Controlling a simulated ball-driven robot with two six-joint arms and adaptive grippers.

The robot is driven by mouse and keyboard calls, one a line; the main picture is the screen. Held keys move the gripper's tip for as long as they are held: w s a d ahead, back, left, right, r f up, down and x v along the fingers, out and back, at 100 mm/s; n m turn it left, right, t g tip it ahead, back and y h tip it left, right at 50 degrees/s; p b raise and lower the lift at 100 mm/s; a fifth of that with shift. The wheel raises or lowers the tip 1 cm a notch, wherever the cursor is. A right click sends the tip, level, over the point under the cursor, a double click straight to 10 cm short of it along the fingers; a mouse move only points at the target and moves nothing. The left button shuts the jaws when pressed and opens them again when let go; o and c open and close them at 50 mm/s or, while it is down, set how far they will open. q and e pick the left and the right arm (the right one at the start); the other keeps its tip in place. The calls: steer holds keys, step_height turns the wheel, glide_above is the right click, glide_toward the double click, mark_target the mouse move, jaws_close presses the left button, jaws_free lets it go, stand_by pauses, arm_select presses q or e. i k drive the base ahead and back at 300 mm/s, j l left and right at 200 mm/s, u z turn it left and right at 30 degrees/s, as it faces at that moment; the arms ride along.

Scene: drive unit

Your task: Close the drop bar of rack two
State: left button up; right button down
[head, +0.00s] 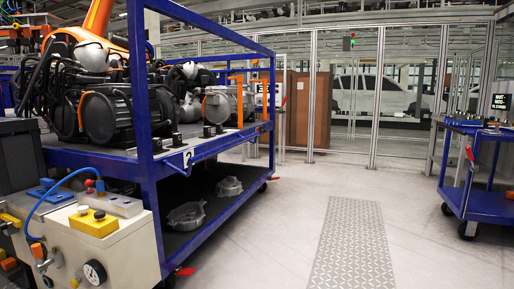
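Rack two is a blue wheeled frame (142,95) at the left of the head view, with a small "2" plate (188,158) on its aisle side. A blue bar (225,143) runs along that side at upper deck height, below the load. I take it for the drop bar, but cannot tell whether it is latched. Dark motor units with cables (106,115) stand on the upper deck. Two grey metal castings (187,215) lie on the lower shelf. Neither of my grippers is in view.
A pale control box (110,245) with a yellow button unit (94,222), blue hose and gauge stands at lower left, before the rack. Another blue cart (485,205) is at right. Floor with a grey textured strip (352,245) lies clear between them. Fencing (378,100) closes the back.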

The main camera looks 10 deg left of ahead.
mark_target(196, 158)
steer(key=u, duration=0.45)
steer(key=i+l, duration=0.25)
steer(key=i, duration=0.3)
steer(key=i+l, duration=0.25)
steer(key=i, duration=0.25)
steer(key=i+l, duration=0.25)
steer(key=i, duration=0.3)
steer(key=k+z, duration=0.05)
